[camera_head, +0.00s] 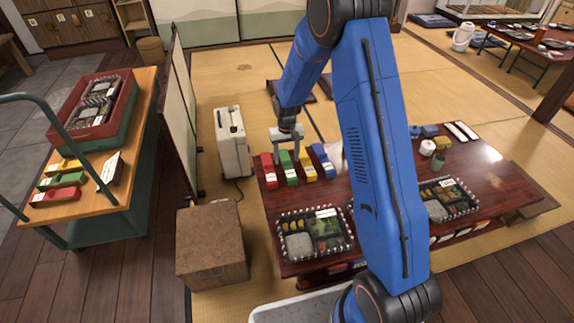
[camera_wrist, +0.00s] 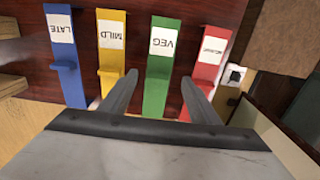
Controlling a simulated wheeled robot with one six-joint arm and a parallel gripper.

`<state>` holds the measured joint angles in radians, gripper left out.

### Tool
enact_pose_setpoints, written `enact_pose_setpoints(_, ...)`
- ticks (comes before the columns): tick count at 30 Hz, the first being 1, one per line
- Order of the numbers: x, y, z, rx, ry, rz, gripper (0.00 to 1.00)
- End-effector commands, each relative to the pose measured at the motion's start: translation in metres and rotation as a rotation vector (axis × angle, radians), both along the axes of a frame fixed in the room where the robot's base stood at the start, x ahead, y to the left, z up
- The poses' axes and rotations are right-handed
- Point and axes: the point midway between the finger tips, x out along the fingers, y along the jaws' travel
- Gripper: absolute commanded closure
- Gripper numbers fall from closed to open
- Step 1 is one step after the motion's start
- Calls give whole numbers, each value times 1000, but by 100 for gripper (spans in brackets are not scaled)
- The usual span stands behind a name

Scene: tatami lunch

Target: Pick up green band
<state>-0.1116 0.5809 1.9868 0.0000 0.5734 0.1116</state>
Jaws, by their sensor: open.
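The green band (camera_head: 289,168), labelled VEG, lies on the dark red low table (camera_head: 272,205) in a row between a red band (camera_head: 268,170) and a yellow band (camera_head: 306,168). In the wrist view the green band (camera_wrist: 157,85) appears between the two fingers of my gripper (camera_wrist: 160,94), which are apart and empty. The yellow band (camera_wrist: 109,50) and red band (camera_wrist: 209,60) lie just outside the fingers. In the head view my gripper (camera_head: 287,146) points down over the green band; I cannot tell the exact height.
A blue band (camera_head: 322,160) lies beside the yellow one. Bento boxes (camera_head: 314,234) stand on the table. The cart (camera_head: 105,205) at left holds another green band (camera_head: 62,181) and a red crate (camera_head: 118,117). A white case (camera_head: 232,145) and brown box (camera_head: 210,243) stand left of the table.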

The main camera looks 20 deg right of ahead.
Motion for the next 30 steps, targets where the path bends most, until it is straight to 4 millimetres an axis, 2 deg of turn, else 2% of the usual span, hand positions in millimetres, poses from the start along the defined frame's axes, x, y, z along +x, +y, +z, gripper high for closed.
enact_pose_setpoints(12, 4, -3, -47, 0, 2, 0, 44)
enact_pose_setpoints(19, 4, -3, -50, 0, 0, 0, 44)
enact_pose_setpoints(20, 4, -3, -50, 0, 0, 0, 46)
enact_pose_setpoints(21, 4, -3, -50, 0, 0, 0, 56)
enact_pose_setpoints(24, 4, -3, -50, 0, 0, 0, 76)
enact_pose_setpoints(30, 4, -3, -50, 0, 0, 0, 75)
